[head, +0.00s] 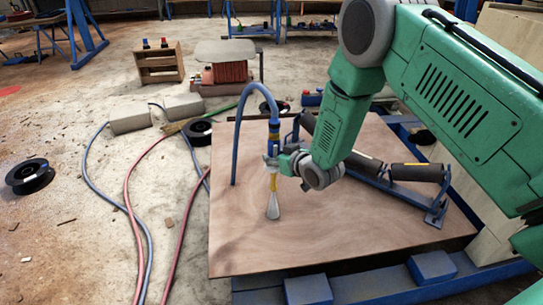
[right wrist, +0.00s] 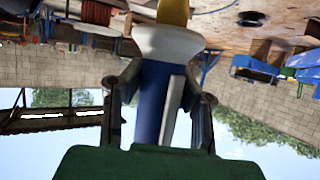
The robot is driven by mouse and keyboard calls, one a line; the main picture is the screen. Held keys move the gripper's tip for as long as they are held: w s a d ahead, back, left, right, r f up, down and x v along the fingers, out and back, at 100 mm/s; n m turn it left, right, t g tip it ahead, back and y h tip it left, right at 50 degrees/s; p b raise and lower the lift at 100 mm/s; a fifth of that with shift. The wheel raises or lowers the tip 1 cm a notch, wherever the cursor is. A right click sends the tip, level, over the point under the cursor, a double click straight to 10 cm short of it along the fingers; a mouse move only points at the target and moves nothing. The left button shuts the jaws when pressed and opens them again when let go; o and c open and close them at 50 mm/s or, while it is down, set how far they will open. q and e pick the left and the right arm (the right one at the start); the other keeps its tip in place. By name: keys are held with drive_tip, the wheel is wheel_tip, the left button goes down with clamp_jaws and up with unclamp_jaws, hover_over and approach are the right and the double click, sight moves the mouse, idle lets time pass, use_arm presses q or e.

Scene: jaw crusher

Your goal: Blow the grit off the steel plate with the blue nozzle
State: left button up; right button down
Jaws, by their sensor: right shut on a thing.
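The blue nozzle (head: 274,132) stands nearly upright over the plate, with a yellow section and a pale flared tip (head: 272,207) pointing down. A blue hose arcs from its top to the left. My right gripper (head: 273,160) is shut around the nozzle's body. In the right wrist view, the blue body (right wrist: 152,95) sits between the two fingers of my gripper (right wrist: 158,105), with a pale collar and yellow part above. My left gripper is out of view.
A roller frame (head: 415,172) lies on the plate's right side. Blue and red hoses (head: 130,200) run over the floor at left, near a black spool (head: 30,176). The plate's front left is clear.

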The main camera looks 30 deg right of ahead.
drive_tip(key=shift+s+d+f, duration=0.15)
drive_tip(key=shift+s+d, duration=0.45)
drive_tip(key=shift+s+d+f+p, duration=0.15)
drive_tip(key=shift+s+p, duration=0.15)
drive_tip(key=shift+s, duration=0.3)
drive_tip(key=shift+s+a, duration=0.2)
drive_tip(key=shift+s, duration=0.05)
drive_tip(key=shift+s+a+p, duration=0.55)
drive_tip(key=shift+s+a, duration=0.55)
drive_tip(key=shift+s, duration=1.7)
drive_tip(key=shift+w+a+b, duration=1)
drive_tip(key=shift+w+a, duration=0.3)
drive_tip(key=shift+a, duration=3.4)
use_arm(q)
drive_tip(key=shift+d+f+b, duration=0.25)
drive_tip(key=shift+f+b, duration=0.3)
drive_tip(key=shift+b, duration=0.1)
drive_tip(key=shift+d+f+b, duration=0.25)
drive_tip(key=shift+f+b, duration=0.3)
drive_tip(key=shift+b, duration=0.05)
use_arm(e)
drive_tip(key=w+d, duration=0.2)
drive_tip(key=w, duration=0.7)
drive_tip(key=shift+w+d, duration=0.2)
drive_tip(key=shift+w, duration=0.15)
